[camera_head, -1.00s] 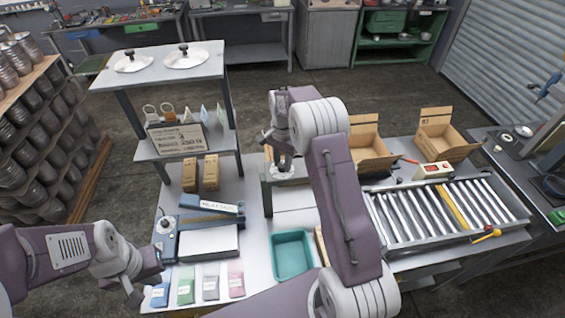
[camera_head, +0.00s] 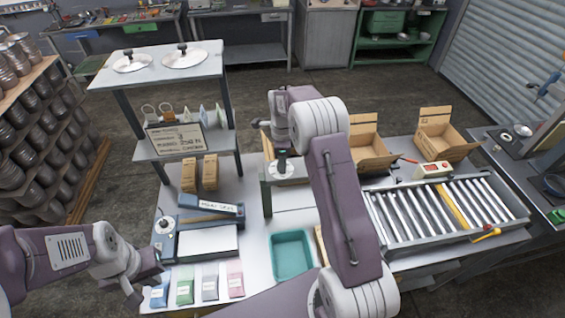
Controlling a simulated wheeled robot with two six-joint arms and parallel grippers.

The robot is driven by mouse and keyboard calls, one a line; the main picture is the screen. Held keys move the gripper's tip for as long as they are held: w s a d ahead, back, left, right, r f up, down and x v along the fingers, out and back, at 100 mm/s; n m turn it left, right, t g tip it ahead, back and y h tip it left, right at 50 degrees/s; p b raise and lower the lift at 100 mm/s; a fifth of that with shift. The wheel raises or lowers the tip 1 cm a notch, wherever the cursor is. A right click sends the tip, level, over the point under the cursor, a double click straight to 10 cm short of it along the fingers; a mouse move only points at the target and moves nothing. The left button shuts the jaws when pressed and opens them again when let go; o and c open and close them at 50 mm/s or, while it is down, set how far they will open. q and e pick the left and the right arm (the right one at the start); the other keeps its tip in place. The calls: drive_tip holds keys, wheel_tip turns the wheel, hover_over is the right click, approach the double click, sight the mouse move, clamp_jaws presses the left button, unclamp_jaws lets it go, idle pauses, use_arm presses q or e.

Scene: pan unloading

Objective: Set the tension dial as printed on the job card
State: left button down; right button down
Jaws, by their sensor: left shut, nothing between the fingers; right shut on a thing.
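A framed card (camera_head: 178,139) with printed lines, seemingly the job card, leans on the middle shelf; a figure like 3 shows near its top, the rest is too small to read surely. A round white dial with a small knob (camera_head: 166,223) sits at the left end of a blue bench device (camera_head: 163,244); its setting is unreadable. My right gripper (camera_head: 282,151) is shut on a dark knob-like thing (camera_head: 282,164) above the grey stand (camera_head: 286,179); my arm hides part of it. My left gripper (camera_head: 146,288) is shut and empty, low at the front left, apart from the dial.
Coloured packets (camera_head: 209,288) lie at the table front beside my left gripper. A teal tray (camera_head: 291,256) lies mid-table. Two small cartons (camera_head: 209,172) stand under the shelf. A roller conveyor (camera_head: 420,213) and open boxes (camera_head: 370,150) are right.

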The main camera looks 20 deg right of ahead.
drive_tip(key=m, duration=0.4)
drive_tip(key=shift+r, duration=0.1)
drive_tip(key=shift+a+m, duration=0.1)
drive_tip(key=shift+m, duration=2)
drive_tip(key=c, duration=1.1)
unclamp_jaws()
